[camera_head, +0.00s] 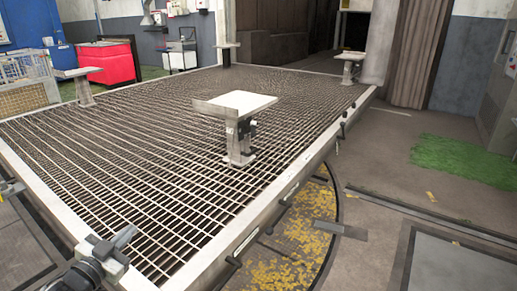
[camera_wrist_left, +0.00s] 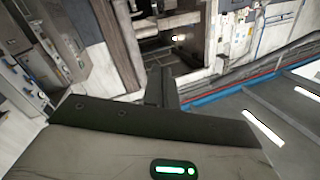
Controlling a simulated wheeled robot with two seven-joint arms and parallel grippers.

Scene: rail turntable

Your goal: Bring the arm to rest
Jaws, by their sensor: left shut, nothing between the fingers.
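My left gripper (camera_head: 126,236) is at the lower left of the head view, in front of the near edge of the turntable's grated platform (camera_head: 215,262). It is shut and empty. In the left wrist view its fingers (camera_wrist_left: 161,88) are together, with nothing between them, and the view looks out across the room at a tilt. My right gripper is not in view.
A white-topped stand (camera_head: 242,103) rises from the platform. Smaller stands (camera_head: 84,88) (camera_head: 351,66) are near its far corners. A red bin (camera_head: 105,62) and a wire cage (camera_head: 28,83) are behind at left. Open floor (camera_head: 385,160) lies to the right.

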